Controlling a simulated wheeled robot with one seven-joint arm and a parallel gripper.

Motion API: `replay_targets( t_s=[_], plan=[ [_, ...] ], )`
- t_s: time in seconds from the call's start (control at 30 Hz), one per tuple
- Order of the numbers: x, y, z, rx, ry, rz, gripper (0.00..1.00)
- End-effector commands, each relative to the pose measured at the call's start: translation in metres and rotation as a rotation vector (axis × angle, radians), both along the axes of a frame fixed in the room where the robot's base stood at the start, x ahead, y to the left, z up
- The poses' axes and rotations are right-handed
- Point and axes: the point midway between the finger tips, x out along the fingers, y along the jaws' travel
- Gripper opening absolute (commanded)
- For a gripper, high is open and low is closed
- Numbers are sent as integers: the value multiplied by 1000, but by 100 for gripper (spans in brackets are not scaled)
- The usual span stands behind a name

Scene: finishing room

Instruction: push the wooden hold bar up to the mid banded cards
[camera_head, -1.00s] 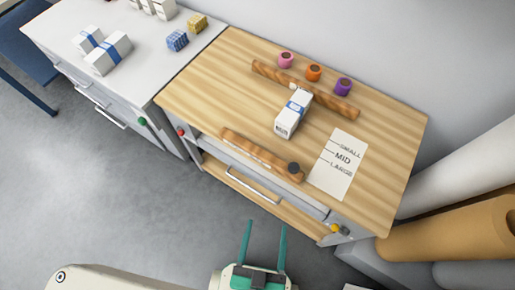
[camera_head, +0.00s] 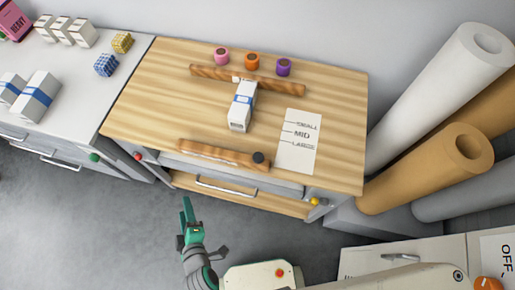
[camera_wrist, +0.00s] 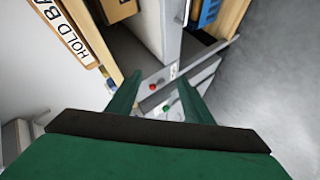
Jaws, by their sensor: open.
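The wooden hold bar (camera_head: 205,151) lies along the front edge of the wooden bench top, with a pale strip on its front and a dark knob at its right end. Its label, partly cut off, shows in the wrist view (camera_wrist: 72,38) at top left. The mid banded cards (camera_head: 240,113), a white block with a blue band, stand behind the bar, apart from it, their back end by a rear wooden bar (camera_head: 225,76). My gripper (camera_head: 187,208) is open and empty, in front of the bench, below the hold bar. Its two green fingers (camera_wrist: 160,92) show apart in the wrist view.
Pink, orange and purple cups (camera_head: 252,61) stand behind the rear bar. A white side counter (camera_head: 75,95) holds more banded blocks at left. Large rolls (camera_head: 430,170) crowd the right. Floor in front is clear.

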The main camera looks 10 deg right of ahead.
Motion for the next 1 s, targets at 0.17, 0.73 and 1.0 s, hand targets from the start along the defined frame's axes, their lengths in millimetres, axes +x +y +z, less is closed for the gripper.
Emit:
replay_targets(
  t_s=[0.17,0.73,1.0],
  plan=[
    [24,53,-4,-297,-67,179,46],
    [129,45,50,-1582,-138,270,46],
    [147,19,99,-1911,-27,140,46]
  ],
)
